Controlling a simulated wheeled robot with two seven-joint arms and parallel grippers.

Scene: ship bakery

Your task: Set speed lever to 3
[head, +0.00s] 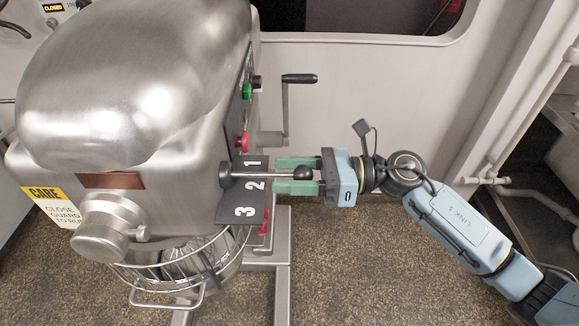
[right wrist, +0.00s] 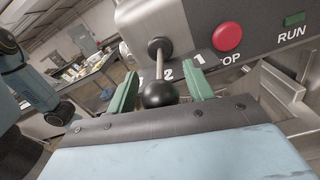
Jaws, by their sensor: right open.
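The speed lever (head: 262,176) is a metal rod with a black ball knob, sticking out to the right from the side of the steel mixer (head: 130,90). Beside it a dark plate (head: 243,206) carries the numbers 1, 2 and 3. In the head view the lever lies between 1 and 2, closest to 2. My right gripper (head: 297,177) is open, with its green fingers on either side of the knob. In the right wrist view the black knob (right wrist: 159,93) sits between the two open fingers (right wrist: 152,85), apparently not squeezed. My left gripper is not in view.
A green button (head: 247,91) and a red button (head: 243,142) are above the lever. A crank handle (head: 287,105) sticks out behind my gripper. The wire bowl guard (head: 165,275) is below. The floor to the right of the mixer is clear.

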